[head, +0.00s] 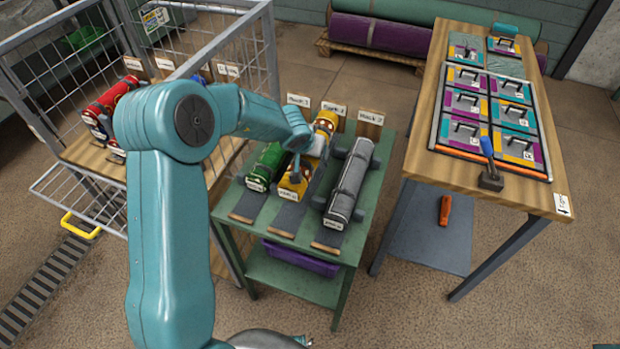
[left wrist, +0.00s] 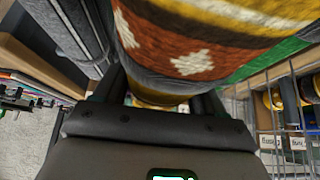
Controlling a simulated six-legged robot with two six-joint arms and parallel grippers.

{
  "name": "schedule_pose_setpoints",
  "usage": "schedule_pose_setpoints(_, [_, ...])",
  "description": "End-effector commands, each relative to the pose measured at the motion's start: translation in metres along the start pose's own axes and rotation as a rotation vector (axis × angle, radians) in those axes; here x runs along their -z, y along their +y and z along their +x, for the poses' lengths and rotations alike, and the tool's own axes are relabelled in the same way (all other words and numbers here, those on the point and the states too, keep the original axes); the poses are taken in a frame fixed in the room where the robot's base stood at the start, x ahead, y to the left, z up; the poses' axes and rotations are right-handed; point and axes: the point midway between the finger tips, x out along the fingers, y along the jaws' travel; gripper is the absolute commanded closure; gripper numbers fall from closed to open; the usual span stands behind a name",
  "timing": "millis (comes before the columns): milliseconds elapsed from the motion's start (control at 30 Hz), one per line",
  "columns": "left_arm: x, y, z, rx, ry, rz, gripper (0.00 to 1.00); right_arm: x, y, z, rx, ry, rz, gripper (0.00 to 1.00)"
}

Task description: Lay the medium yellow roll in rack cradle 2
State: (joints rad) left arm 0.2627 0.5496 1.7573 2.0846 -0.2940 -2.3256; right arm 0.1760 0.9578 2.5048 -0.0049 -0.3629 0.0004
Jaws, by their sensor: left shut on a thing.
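The yellow roll (head: 293,187), with brown and red bands and white marks, is in line with rack cradle 2 (head: 286,215), the middle cradle on the green rack table. I cannot tell whether it rests in the cradle or hangs just above it. My left gripper (head: 298,158) is shut on the roll's middle, from above. The roll (left wrist: 200,40) fills the top of the left wrist view, held between the dark fingers (left wrist: 160,95). My right gripper is not in view.
A green roll (head: 266,166) lies in the cradle to the left, a grey roll (head: 350,180) in the one to the right, both close by. A wire cage cart (head: 60,60) with a red roll (head: 110,98) stands left. A wooden table (head: 540,190) with a sample board stands right.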

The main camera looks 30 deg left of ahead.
Motion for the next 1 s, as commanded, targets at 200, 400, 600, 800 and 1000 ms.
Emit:
schedule_pose_setpoints(200, [-0.012,-0.002,0.019,0.001,0.001,-0.002,0.67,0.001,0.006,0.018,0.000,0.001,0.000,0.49])
schedule_pose_setpoints(400, [-0.030,-0.002,0.046,0.001,0.000,-0.002,0.67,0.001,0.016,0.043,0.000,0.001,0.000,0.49])
schedule_pose_setpoints(600, [-0.034,-0.002,0.052,0.001,0.002,-0.002,0.67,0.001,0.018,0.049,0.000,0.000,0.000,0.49])
schedule_pose_setpoints(800, [-0.034,-0.002,0.052,0.001,0.001,-0.002,0.67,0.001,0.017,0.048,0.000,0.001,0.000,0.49])
schedule_pose_setpoints(1000, [-0.035,-0.002,0.054,0.001,0.000,-0.001,0.04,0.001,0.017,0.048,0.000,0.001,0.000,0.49])
